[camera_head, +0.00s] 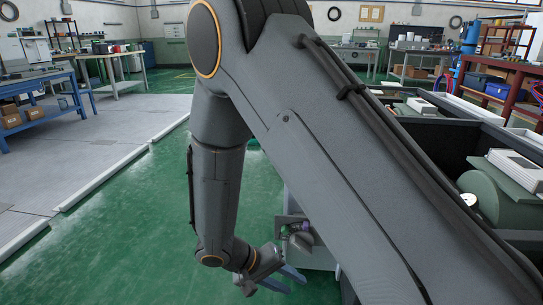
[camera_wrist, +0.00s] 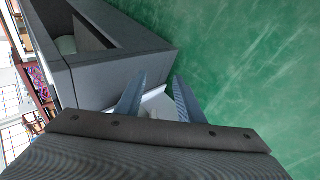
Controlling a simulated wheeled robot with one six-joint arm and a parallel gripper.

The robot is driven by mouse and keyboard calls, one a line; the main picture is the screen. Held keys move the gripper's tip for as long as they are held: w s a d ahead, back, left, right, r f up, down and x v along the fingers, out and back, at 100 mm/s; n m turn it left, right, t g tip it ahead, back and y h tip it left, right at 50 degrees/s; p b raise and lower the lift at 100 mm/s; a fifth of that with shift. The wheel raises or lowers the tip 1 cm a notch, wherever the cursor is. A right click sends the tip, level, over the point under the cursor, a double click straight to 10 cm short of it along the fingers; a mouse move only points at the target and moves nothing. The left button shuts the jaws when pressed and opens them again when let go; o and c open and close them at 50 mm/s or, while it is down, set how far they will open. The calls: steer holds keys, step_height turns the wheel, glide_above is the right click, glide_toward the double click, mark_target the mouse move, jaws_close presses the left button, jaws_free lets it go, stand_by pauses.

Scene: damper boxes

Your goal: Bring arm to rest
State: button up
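My arm crosses the middle of the head view, bent at the elbow, with its forearm hanging down. My gripper (camera_head: 292,279) is low in that view, over the green floor and left of a dark grey structure. In the wrist view my gripper (camera_wrist: 158,85) shows two blue-grey fingers set well apart, and I see nothing clamped between them. A pale surface lies behind the gap between the fingers; I cannot tell what it belongs to.
A dark grey open-topped box (camera_wrist: 112,75) is close by the left finger in the wrist view. In the head view a green cylinder (camera_head: 498,203) lies inside dark walls at right. Blue workbench (camera_head: 36,92) stands far left. Green floor (camera_head: 110,245) at lower left is clear.

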steer(key=s+a+r+n+g+y, duration=0.1)
steer(key=s+a+r+n+y, duration=0.3)
steer(key=s+r, duration=0.5)
steer(key=s+a+r+n+g+y, duration=0.1)
steer(key=s+a+r+n+y, duration=0.1)
steer(key=s+r+y, duration=0.5)
steer(key=d+r+m+h+p, duration=0.1)
steer(key=d+r+m+p, duration=0.2)
steer(key=d+r+p, duration=0.7)
steer(key=s+d+r+m+h+p, duration=0.1)
steer(key=d+r+m+p, duration=0.3)
steer(key=d+r+p, duration=0.6)
step_height(320, 180, up, 8)
steer(key=p, duration=0.7)
steer(key=shift+s+d+m+h+p, duration=0.25)
steer(key=shift+d+m+h+p, duration=0.05)
steer(key=shift+d+p, duration=0.1)
steer(key=shift+c, duration=0.6)
